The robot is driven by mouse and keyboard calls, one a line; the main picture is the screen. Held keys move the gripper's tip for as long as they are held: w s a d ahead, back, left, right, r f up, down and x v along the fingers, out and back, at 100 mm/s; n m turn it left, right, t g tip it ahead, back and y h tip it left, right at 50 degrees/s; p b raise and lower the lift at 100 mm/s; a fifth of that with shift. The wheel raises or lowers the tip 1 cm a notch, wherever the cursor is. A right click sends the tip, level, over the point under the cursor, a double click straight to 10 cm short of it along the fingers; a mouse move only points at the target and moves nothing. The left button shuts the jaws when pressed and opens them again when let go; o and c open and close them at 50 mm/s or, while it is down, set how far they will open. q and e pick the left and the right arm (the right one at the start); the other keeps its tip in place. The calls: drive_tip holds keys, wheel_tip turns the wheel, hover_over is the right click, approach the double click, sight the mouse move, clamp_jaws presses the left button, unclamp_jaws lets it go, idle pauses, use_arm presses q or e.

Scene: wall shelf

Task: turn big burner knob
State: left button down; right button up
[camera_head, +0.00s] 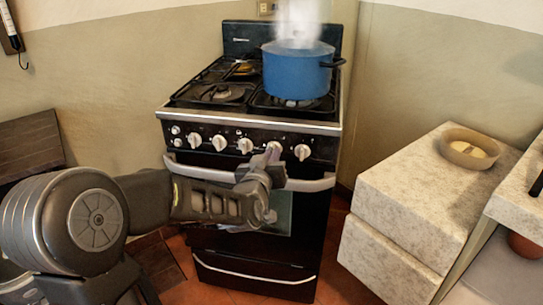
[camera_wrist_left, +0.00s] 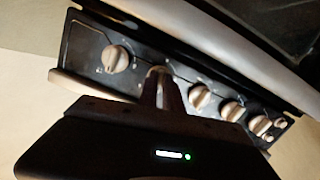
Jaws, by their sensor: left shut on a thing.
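The black stove (camera_head: 262,215) has a row of pale knobs along its front panel. My left gripper (camera_head: 271,158) reaches in from the left, with its fingers at the panel. It is shut on the second knob from the right (camera_wrist_left: 158,72), which is partly hidden by the fingers in both views. The rightmost knob (camera_head: 302,152) is free beside it and also shows in the left wrist view (camera_wrist_left: 116,58). The third knob from the right (camera_head: 245,146) is free on the other side. No mark tells which burner the held knob serves. My right gripper is not in view.
A blue pot (camera_head: 292,75) stands steaming on the stove's right side. The oven handle (camera_head: 310,184) runs just below the knobs, close to my left gripper. A stone counter (camera_head: 415,195) with a bowl (camera_head: 469,150) stands to the right.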

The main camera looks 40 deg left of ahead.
use_arm(q)
drive_tip(key=shift+m, duration=1.1)
drive_tip(key=c, duration=1.5)
unclamp_jaws()
drive_tip(key=f+b+v, duration=0.1)
drive_tip(key=b+v, duration=0.1)
drive_tip(key=v, duration=0.5)
drive_tip(key=shift+s+d+r, duration=0.2)
drive_tip(key=shift+s+r, duration=0.1)
drive_tip(key=shift+r, duration=0.2)
